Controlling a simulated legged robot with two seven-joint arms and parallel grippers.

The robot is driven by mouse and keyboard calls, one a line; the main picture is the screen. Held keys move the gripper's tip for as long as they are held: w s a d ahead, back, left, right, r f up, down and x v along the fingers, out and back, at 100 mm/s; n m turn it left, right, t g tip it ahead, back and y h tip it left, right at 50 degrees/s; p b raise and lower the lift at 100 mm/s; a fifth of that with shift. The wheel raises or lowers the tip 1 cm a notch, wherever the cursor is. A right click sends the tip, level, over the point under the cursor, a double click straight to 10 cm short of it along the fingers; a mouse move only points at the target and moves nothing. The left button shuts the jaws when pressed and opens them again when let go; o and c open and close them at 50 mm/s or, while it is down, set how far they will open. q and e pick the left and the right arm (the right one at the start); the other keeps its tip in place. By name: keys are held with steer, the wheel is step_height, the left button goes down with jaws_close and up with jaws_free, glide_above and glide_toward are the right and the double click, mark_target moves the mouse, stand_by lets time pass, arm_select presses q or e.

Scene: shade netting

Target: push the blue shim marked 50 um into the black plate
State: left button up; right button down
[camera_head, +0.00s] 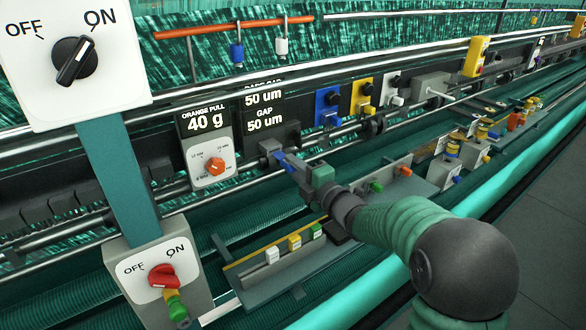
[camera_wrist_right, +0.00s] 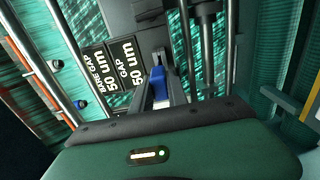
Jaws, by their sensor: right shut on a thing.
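The blue shim (camera_head: 286,164) is between the fingers of my right gripper (camera_head: 283,160), which is shut on it. The shim also shows in the wrist view (camera_wrist_right: 158,88), between the two fingers; its marking cannot be read. The fingertips are close to a small grey block (camera_head: 268,147) and a dark block (camera_head: 290,132) below the black gap signs (camera_head: 264,112). I cannot tell which dark part is the black plate, or whether the shim touches it or is in it. My left gripper is not in view.
A tray (camera_head: 280,270) below holds white (camera_head: 272,255), yellow (camera_head: 295,243) and green (camera_head: 316,231) pieces. A box with an orange knob (camera_head: 215,166) stands left of my gripper. Metal rails run across. A switch with a red knob (camera_head: 162,276) is at lower left.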

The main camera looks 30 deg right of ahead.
steer(key=shift+d, duration=0.15)
steer(key=shift+f+b, duration=0.1)
steer(key=shift+b, duration=0.25)
steer(key=shift+w+a, duration=0.1)
steer(key=shift+a, duration=0.3)
steer(key=shift+d+f, duration=0.1)
steer(key=shift+d, duration=0.8)
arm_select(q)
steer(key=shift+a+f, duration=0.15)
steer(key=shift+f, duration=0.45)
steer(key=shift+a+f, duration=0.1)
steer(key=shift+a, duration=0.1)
arm_select(e)
steer(key=shift+a, duration=0.3)
arm_select(q)
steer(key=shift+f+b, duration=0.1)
steer(key=shift+b, duration=0.25)
arm_select(e)
steer(key=shift+a, duration=0.1)
steer(key=shift+a+b, duration=0.1)
steer(key=shift+b, duration=0.2)
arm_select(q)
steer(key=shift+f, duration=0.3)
